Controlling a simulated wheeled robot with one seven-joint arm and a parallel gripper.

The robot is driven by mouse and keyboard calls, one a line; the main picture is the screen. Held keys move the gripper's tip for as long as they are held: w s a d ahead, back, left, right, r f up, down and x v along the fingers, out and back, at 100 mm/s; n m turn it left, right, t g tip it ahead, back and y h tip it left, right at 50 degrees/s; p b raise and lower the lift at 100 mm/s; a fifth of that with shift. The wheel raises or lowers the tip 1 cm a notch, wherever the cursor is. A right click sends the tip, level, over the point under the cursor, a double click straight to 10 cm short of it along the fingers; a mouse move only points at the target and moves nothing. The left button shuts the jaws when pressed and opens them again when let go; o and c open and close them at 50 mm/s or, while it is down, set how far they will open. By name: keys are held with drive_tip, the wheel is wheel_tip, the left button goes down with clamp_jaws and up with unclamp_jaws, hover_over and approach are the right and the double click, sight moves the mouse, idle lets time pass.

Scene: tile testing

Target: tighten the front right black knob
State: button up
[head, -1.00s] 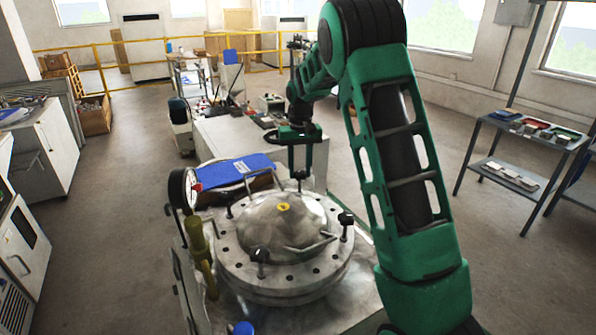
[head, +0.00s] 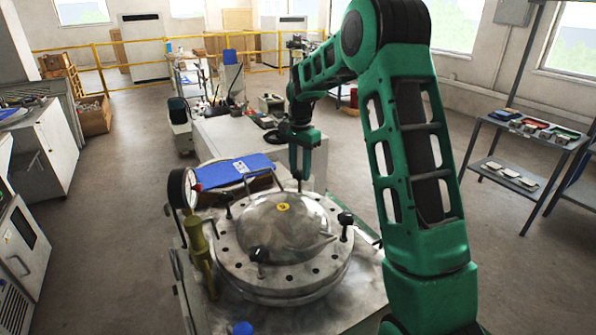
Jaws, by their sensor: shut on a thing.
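A round metal vessel (head: 230,277) has a domed lid (head: 285,225) with a yellow mark on top. Upright bolts with black knobs stand around its rim.
A shelf rack (head: 525,135) stands far right. Open floor (head: 115,215) lies left.

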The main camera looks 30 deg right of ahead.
drive_tip(key=shift+w+a+r+m, duration=0.1)
drive_tip(key=shift+a+m, duration=0.1)
drive_tip(key=shift+m, duration=1.5)
drive_tip(key=o, duration=0.9)
drive_tip(key=shift+w, duration=0.1)
drive_tip(key=shift+o, duration=0.8)
drive_tip(key=shift+d, duration=0.1)
wheel_tip(320, 180, up, 11)
drive_tip(key=shift+f, duration=0.2)
